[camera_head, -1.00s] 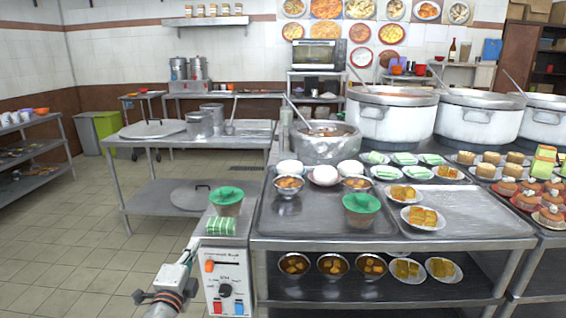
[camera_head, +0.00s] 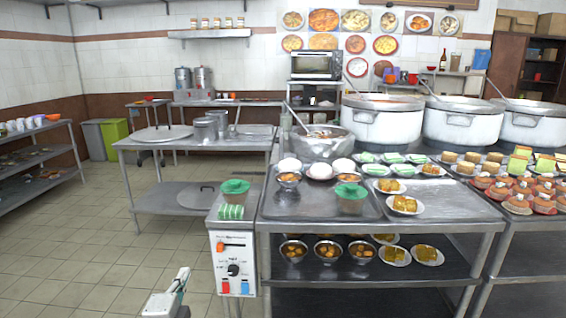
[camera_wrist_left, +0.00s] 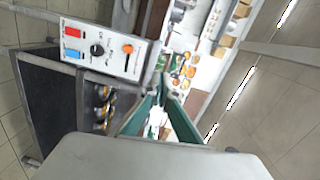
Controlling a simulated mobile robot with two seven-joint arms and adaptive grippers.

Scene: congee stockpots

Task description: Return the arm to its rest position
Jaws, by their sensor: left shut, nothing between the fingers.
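My left gripper (camera_head: 184,272) is at the bottom of the head view, left of the white control box (camera_head: 233,262) and apart from it. Its arm comes up from the bottom edge, mostly out of frame. In the left wrist view, the gripper's greenish fingers (camera_wrist_left: 162,88) meet at their tips with nothing between them. That view is tilted and shows the control box (camera_wrist_left: 100,48) to the left of the fingers. My right gripper is in neither view.
Tiled floor (camera_head: 85,255) is free on the left.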

